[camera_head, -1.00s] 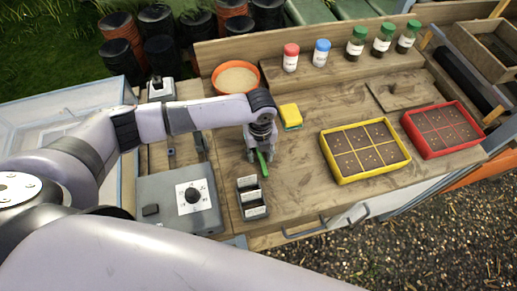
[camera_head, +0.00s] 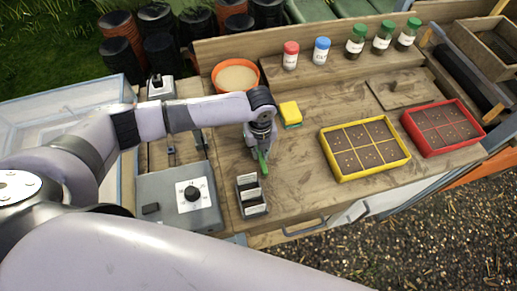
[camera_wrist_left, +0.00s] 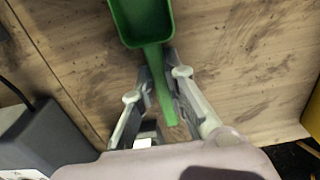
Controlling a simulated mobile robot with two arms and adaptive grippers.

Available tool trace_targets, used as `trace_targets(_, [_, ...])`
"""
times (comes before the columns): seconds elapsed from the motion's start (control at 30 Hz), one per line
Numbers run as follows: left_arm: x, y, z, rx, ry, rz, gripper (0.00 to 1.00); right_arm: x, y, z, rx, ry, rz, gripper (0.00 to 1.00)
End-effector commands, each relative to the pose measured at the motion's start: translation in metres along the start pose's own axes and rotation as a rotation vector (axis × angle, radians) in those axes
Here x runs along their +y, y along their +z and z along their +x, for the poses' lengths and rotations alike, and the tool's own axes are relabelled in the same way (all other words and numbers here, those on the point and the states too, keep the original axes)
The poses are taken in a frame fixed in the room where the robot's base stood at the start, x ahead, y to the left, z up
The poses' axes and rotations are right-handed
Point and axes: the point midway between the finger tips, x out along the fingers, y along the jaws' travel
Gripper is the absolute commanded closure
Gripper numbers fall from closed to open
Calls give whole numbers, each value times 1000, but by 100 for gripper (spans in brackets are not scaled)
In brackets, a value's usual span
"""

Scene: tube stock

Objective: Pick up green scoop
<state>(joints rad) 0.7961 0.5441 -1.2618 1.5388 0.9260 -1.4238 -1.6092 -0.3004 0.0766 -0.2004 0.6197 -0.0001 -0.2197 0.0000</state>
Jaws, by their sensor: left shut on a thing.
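The green scoop (camera_head: 263,164) shows as a small green strip under my left gripper (camera_head: 257,153) in the head view, over the wooden bench; the arm hides the rest. In the left wrist view its bowl (camera_wrist_left: 143,18) is at the top, cut off by the frame edge. Its handle runs down between the two fingers of my left gripper (camera_wrist_left: 160,82), which is shut on it. I cannot tell whether the scoop touches the bench. My right gripper is not in view.
A grey box with a dial (camera_head: 165,206) and a small dark holder with white tags (camera_head: 251,207) stand close by. A yellow sponge (camera_head: 289,110), an orange bowl (camera_head: 217,88), a yellow seed tray (camera_head: 347,179) and a red one (camera_head: 433,157) lie around. Bench between scoop and yellow tray is clear.

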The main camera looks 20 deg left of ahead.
Motion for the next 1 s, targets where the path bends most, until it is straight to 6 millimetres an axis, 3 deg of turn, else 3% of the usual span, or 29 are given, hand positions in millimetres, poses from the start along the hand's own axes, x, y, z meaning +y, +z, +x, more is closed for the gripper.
trace_targets(0.27, [0,0,-6,0,-2,0,100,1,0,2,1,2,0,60])
trace_targets(0.47, [0,1,-32,-3,-4,1,100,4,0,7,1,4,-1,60])
trace_targets(0.8, [-1,2,-127,-5,-6,1,100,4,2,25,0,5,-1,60])
trace_targets(1.0, [-1,1,-172,-4,-4,1,100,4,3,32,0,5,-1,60])
